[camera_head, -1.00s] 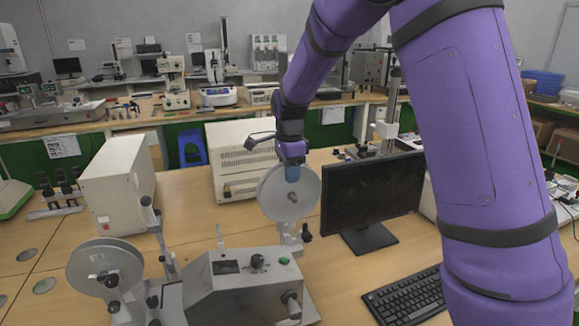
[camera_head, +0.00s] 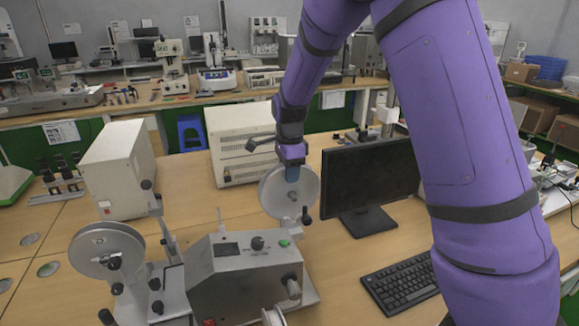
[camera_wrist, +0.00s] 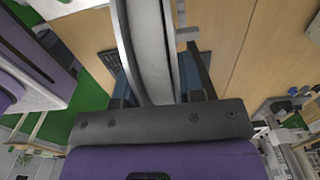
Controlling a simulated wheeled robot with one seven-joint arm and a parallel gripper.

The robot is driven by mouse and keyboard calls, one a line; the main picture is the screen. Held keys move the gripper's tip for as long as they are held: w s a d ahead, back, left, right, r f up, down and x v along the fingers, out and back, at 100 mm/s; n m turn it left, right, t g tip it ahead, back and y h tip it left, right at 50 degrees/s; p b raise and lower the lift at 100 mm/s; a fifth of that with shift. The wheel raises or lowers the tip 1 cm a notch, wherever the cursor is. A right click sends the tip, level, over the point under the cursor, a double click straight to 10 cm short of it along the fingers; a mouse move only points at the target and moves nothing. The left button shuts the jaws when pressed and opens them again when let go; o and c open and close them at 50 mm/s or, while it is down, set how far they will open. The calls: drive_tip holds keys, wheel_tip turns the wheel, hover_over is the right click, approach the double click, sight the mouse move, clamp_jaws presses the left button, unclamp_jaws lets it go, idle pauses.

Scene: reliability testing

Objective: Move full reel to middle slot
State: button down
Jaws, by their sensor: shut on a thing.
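My gripper (camera_head: 292,174) is shut on the upper rim of a grey-white reel (camera_head: 272,198), which hangs upright beside the right end of the winding machine (camera_head: 230,280). In the wrist view the reel (camera_wrist: 147,40) runs edge-on between my two fingers (camera_wrist: 158,88). The reel's lower edge overlaps a grey arm with a black handle (camera_head: 306,215) on the machine; I cannot tell whether they touch. A second reel (camera_head: 126,243) is mounted at the machine's left end. Part of another round reel-like piece (camera_head: 273,317) shows at the bottom edge. No slots can be made out.
A dark monitor (camera_head: 368,180) stands close to the right of the held reel, with a keyboard (camera_head: 402,285) in front. A white cabinet (camera_head: 240,145) is behind it, and another box (camera_head: 118,170) stands at the left. Bare table (camera_head: 340,285) lies between machine and keyboard.

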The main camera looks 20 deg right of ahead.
sight(290, 191)
drive_tip(key=shift+f, duration=1.8)
